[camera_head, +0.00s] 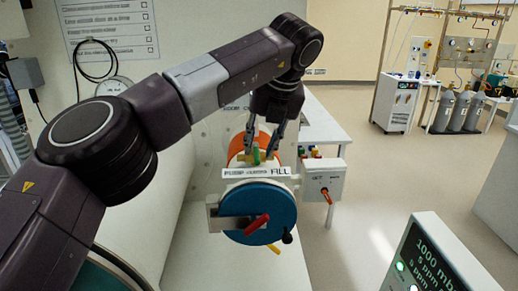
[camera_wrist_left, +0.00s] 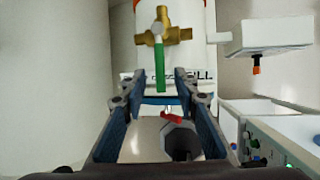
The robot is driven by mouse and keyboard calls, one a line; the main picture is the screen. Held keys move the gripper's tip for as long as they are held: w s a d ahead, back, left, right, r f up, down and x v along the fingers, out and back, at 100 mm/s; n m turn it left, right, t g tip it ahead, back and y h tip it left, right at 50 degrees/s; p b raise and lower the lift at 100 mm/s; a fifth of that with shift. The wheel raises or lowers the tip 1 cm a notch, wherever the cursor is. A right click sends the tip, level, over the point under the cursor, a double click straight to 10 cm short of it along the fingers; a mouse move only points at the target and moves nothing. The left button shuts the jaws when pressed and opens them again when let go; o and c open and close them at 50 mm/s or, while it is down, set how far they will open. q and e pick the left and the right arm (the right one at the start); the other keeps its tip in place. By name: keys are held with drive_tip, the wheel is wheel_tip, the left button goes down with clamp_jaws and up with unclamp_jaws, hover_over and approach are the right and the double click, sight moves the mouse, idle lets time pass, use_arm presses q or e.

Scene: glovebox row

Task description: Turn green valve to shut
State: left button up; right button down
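The green valve handle (camera_head: 257,155) stands on top of the orange and white cylinder, above a white label whose last word reads FILL. In the left wrist view the green handle (camera_wrist_left: 159,66) hangs from a brass valve body (camera_wrist_left: 176,35) and points toward the label, roughly in line with the cylinder. My left gripper (camera_head: 264,142) is above the valve with its fingers pointing down. In the wrist view the left gripper (camera_wrist_left: 155,80) is open, with the handle showing between its fingertips. I cannot tell whether either finger touches it. My right gripper is not in view.
A blue round door (camera_head: 258,200) with a red handle (camera_head: 257,225) faces forward below the valve. A white box (camera_head: 323,178) with an orange lever juts out to the right. A lit display (camera_head: 432,262) stands at the lower right. Open floor lies beyond the bench.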

use_arm(q)
drive_tip(key=v, duration=1)
drive_tip(key=shift+r, duration=0.2)
drive_tip(key=shift+s, duration=0.1)
